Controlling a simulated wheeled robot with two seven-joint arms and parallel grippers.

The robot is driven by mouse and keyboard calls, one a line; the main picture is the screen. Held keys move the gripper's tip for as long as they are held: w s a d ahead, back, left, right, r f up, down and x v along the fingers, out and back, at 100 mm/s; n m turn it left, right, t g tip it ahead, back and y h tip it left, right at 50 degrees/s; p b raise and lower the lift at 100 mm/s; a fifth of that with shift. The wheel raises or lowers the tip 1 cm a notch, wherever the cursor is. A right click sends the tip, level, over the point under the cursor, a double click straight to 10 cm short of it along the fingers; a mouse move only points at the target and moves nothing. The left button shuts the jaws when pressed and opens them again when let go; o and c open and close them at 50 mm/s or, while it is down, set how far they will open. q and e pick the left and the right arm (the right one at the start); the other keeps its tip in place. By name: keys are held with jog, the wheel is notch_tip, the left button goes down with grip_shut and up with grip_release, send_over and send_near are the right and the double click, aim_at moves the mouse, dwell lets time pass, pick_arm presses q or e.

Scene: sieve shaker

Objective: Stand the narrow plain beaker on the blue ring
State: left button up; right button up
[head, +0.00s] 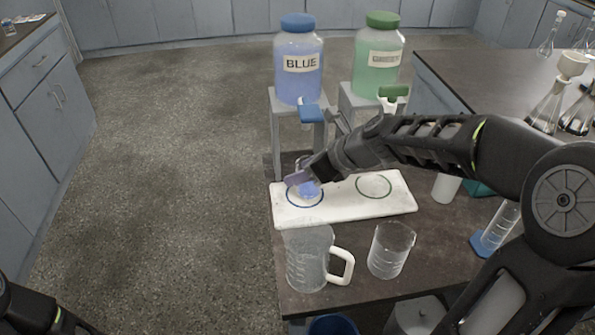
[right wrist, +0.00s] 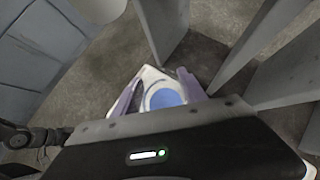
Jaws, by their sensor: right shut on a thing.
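The narrow clear beaker (head: 309,189), with blue in its lower part, is between the fingers of my right gripper (head: 299,178). The gripper is shut on it. The beaker appears upright within the outline of the blue ring (head: 291,202) on the white board (head: 345,212); I cannot tell whether its base touches. The gripper hides much of the beaker. In the right wrist view the beaker (right wrist: 165,97) shows as a blue disc between the purple fingers. Only part of my left arm shows at the lower left; its gripper is out of view.
A green ring (head: 373,197) on the board is empty. A handled beaker (head: 308,262) and a wider plain beaker (head: 390,252) stand in front. Blue (head: 298,75) and green (head: 377,70) jugs stand on stands behind. A cylinder (head: 499,226) and flasks are at right.

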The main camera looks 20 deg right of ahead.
jog(key=shift+w+a+f, duration=0.35)
jog(key=shift+w, duration=0.2)
jog(key=shift+f, duration=0.25)
jog(key=shift+f+b, duration=0.15)
jog(key=shift+b, duration=0.2)
jog(key=o, duration=1.4)
jog(key=shift+s+d+r, duration=0.2)
jog(key=shift+s+r, duration=0.1)
jog(key=shift+r, duration=0.3)
jog(key=p+v, duration=0.2)
jog(key=v, duration=0.9)
jog(key=shift+f, duration=0.1)
